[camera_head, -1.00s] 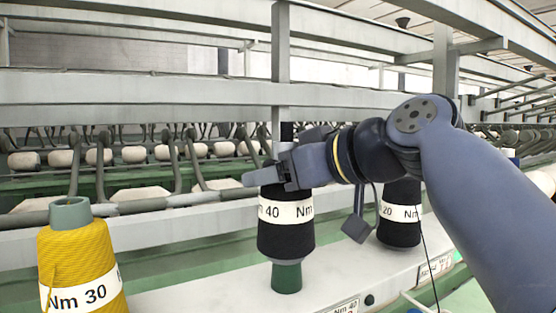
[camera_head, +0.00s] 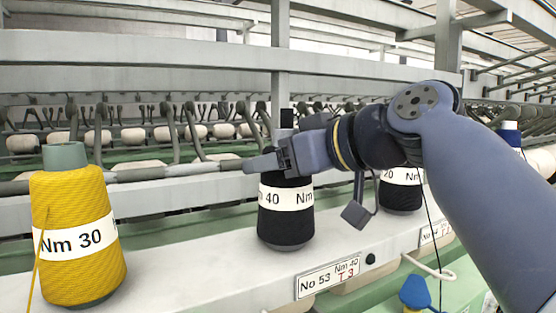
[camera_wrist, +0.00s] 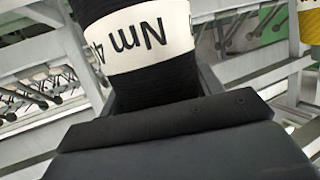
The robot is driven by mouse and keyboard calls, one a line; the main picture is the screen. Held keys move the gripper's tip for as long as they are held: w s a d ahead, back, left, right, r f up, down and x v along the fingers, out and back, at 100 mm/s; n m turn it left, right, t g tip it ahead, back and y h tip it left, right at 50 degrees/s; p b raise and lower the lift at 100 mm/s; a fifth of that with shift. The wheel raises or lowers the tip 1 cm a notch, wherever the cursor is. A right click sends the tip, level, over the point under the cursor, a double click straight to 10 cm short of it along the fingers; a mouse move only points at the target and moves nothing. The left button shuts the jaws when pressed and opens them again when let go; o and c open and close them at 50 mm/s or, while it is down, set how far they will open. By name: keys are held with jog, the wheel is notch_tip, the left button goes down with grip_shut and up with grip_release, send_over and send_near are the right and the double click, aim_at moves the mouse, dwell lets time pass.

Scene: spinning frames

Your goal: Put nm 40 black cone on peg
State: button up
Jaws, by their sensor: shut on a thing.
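The black Nm 40 cone (camera_head: 285,228) stands upright low over the white rail (camera_head: 205,282), above the plate (camera_head: 328,279) reading No 53, Nm 40. My gripper (camera_head: 270,165) is shut on the cone's upper part, reaching in from the right. The peg is hidden by the cone. I cannot tell whether the cone's base touches the rail. The wrist view shows the cone (camera_wrist: 150,92) with its white label, close against the dark jaw of my gripper (camera_wrist: 165,122).
A yellow Nm 30 cone (camera_head: 85,272) stands on the rail to the left. Another black cone (camera_head: 404,200), marked 20, stands to the right behind my arm. A grey post (camera_head: 281,70) rises behind the held cone. A blue knob (camera_head: 416,292) is at lower right.

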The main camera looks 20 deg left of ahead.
jog(key=o, duration=1.4)
jog(key=shift+c, duration=0.2)
jog(key=shift+d, duration=0.1)
jog(key=b+v, duration=0.2)
jog(key=v, duration=0.8)
jog(key=shift+d, duration=0.3)
jog(key=shift+s+r, duration=0.1)
jog(key=shift+r, duration=0.05)
jog(key=p+x, duration=0.2)
jog(key=x, duration=0.8)
jog(key=shift+a, duration=0.35)
jog(key=shift+a+r+p, duration=0.15)
jog(key=shift+r+p, duration=0.15)
jog(key=shift+p, duration=0.15)
jog(key=shift+r+p, duration=0.5)
jog(key=shift+r, duration=0.05)
